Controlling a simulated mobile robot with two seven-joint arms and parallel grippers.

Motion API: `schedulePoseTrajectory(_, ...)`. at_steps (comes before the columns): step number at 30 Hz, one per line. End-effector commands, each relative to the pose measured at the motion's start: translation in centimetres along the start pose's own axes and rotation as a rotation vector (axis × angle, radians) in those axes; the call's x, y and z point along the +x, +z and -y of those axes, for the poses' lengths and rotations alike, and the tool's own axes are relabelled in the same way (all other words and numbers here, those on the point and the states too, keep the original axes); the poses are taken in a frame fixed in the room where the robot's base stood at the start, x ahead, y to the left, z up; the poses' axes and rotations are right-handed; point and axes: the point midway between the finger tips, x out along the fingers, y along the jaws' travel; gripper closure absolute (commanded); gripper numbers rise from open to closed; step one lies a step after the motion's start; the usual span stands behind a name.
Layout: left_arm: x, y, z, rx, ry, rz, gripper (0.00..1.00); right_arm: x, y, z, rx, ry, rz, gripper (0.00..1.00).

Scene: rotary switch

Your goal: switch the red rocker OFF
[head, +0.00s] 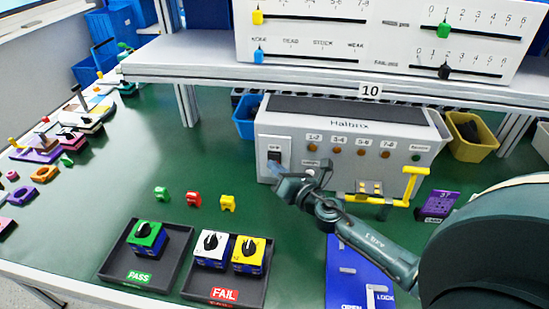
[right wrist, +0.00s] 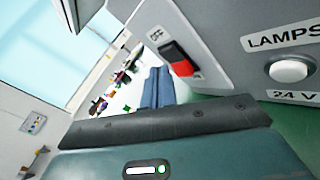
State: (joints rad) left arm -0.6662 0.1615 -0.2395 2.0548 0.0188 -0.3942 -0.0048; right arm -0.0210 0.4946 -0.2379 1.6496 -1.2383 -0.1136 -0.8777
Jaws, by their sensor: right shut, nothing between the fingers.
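The red rocker (right wrist: 181,60) is on the grey front panel in the right wrist view, with a black part and a red part at its lower end. In the head view the rocker (head: 274,156) shows as a dark switch on a pale plate at the panel's left end, and its lower part is hidden by my gripper. My right gripper (head: 275,169) is shut and empty, its tips just in front of the rocker. In the right wrist view its fingers (right wrist: 158,88) end just beside the rocker; I cannot tell if they touch. My left gripper is not in view.
The grey Halbrix box (head: 350,124) carries lamps and a white button (right wrist: 289,70) labelled LAMPS. A yellow-handled fixture (head: 375,193) stands in front. PASS (head: 122,277) and FAIL (head: 195,291) trays hold switch blocks. A shelf (head: 215,73) overhangs behind.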

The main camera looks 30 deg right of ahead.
Motion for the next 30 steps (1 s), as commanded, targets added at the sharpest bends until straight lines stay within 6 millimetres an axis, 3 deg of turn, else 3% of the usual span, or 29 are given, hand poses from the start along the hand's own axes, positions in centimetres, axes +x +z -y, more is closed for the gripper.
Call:
schedulePoseTrajectory(14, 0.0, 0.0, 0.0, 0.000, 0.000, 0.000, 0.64, -0.6, -0.5, -0.4, 0.000, 0.000, 0.000, 1.00)
schedulePoseTrajectory(30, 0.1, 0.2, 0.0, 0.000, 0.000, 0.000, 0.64, -3.9, -2.8, -2.8, 0.001, 0.000, 0.000, 1.00)
